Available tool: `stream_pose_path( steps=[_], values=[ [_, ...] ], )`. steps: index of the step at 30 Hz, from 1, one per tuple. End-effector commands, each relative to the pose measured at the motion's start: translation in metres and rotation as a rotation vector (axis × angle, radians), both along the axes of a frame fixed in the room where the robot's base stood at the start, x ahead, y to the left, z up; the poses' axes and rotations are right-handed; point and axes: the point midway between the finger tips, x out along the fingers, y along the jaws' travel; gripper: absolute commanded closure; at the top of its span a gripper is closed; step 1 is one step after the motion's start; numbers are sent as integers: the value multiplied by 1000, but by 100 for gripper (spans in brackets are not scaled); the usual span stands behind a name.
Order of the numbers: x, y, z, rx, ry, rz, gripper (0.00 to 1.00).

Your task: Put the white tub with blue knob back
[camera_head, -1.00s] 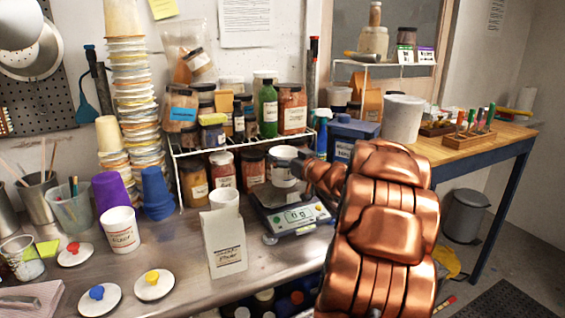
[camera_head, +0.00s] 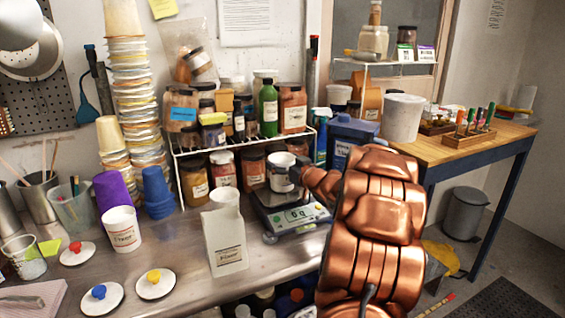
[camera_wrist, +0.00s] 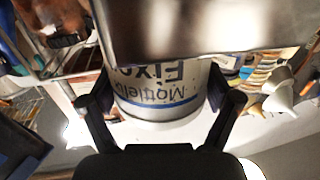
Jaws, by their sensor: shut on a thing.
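My gripper (camera_wrist: 163,98) is shut on a white tub (camera_wrist: 160,108) with a blue stripe and dark lettering, upside down in the wrist view. In the head view this tub (camera_head: 280,171) is at the rear of the digital scale (camera_head: 292,216), in front of the shelf jars. I cannot tell whether it touches the scale. The scale's display seems to read 0 g. No knob shows on the tub. A white lid with a blue knob (camera_head: 101,297) lies on the steel bench at the front left. My copper-coloured arm hides the bench to the right of the scale.
A wire shelf (camera_head: 183,178) with several jars stands behind the scale. A white paper bag (camera_head: 225,243) stands left of it. Lids with yellow (camera_head: 155,284) and red (camera_head: 77,253) knobs lie at left, near a white cup (camera_head: 122,231). A wooden bench (camera_head: 456,143) is at right.

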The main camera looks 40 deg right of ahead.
Motion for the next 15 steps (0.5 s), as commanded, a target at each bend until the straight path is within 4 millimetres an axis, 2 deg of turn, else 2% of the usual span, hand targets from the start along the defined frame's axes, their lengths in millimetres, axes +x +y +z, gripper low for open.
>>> stream_pose_path(
  steps=[5, 6, 9, 15],
  values=[
    [0, 0, -4, 1, 0, 0, 58],
    [0, 0, -4, 0, 0, 0, 10],
    [0, 0, -4, 0, 0, 0, 0],
    [0, 0, -4, 0, 0, 0, 0]
  ],
)
